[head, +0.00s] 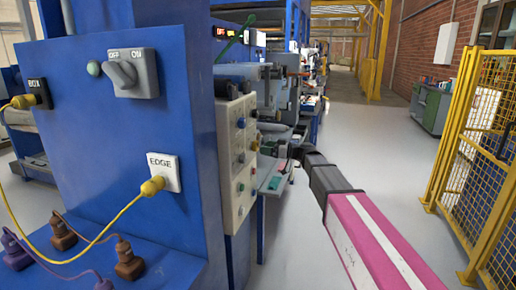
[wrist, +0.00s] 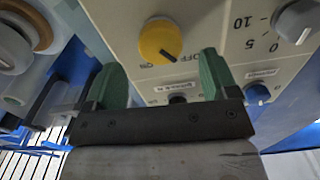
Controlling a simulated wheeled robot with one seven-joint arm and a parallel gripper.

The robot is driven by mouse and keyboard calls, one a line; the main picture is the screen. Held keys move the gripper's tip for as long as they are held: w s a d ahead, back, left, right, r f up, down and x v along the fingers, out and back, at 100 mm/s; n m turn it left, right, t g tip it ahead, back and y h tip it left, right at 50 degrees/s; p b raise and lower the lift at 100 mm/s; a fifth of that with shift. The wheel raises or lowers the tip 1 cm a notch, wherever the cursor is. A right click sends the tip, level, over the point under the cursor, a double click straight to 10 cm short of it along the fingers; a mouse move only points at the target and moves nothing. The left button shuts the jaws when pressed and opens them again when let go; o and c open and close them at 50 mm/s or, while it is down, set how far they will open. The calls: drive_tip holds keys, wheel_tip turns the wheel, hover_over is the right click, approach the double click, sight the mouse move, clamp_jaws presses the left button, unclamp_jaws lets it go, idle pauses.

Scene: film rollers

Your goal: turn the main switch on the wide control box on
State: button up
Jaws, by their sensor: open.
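A beige control panel (wrist: 215,25) fills much of the wrist view, seen upside down. On it is a round yellow knob (wrist: 158,35) with OFF and ON marks; its dark pointer line points toward OFF. No label naming it the main switch is readable. My gripper (wrist: 160,65) is open and empty, its two green fingers before the panel, on either side of the yellow knob's lower part and apart from it as far as I can tell. In the head view, a beige control box (head: 237,160) hangs on the blue machine; my gripper's fingers are not clear there.
A blue column (head: 110,130) stands at the left with a grey OFF/ON knob (head: 122,74), an EDGE socket (head: 164,172) and yellow cable. The panel also bears a grey dial (wrist: 297,20) and a small blue knob (wrist: 257,93). Yellow fencing (head: 478,150) stands right; the aisle floor is clear.

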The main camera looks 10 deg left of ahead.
sight(258, 147)
drive_tip(key=shift+w+a, duration=0.15)
drive_tip(key=shift+a, duration=2.05)
drive_tip(key=c, duration=0.9)
